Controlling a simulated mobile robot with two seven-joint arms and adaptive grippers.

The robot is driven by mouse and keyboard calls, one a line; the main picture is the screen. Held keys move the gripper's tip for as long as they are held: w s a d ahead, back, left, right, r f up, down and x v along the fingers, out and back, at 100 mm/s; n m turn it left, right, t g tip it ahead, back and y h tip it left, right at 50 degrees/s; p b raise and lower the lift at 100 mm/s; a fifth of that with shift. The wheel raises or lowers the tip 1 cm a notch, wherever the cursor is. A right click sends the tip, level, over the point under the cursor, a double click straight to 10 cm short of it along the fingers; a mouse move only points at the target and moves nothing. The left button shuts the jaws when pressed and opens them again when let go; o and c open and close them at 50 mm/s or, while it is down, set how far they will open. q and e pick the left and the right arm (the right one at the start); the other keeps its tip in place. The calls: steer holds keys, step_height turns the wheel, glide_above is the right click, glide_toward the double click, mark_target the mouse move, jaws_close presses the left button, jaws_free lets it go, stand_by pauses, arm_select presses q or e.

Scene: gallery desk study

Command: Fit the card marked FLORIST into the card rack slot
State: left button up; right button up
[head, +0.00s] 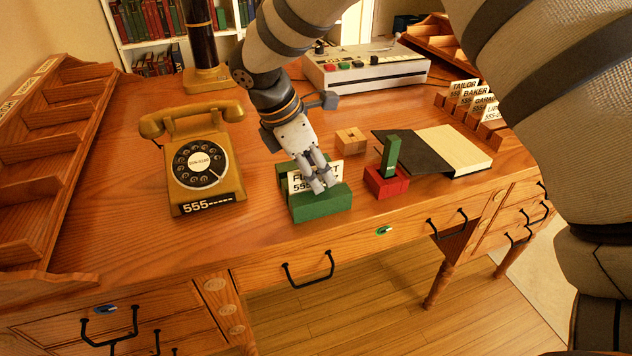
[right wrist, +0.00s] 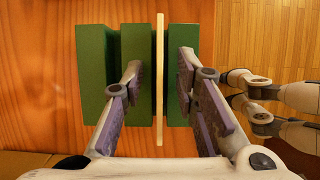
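The FLORIST card (head: 295,180) is white and stands in the green block holder (head: 322,206), its lettering partly hidden by my fingers. In the right wrist view the card (right wrist: 159,80) shows edge-on between two green bars of the holder (right wrist: 90,75). My right gripper (head: 325,180) is over the holder. Its fingers (right wrist: 160,62) are open on both sides of the card, with a gap on each side. The wooden card rack (head: 488,130) at the right holds several cards, including TAILOR and BAKER. My left gripper (right wrist: 258,98) seems to show partly in the right wrist view, its opening unclear.
A yellow telephone (head: 205,165) stands left of the holder. A red block with an upright green piece (head: 388,178), a small wooden block (head: 350,141) and an open book (head: 455,150) lie between holder and rack. A grey machine (head: 365,68) stands behind.

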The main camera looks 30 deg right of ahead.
steer(key=shift+f, duration=0.1)
steer(key=shift+c, duration=0.9)
jaws_close()
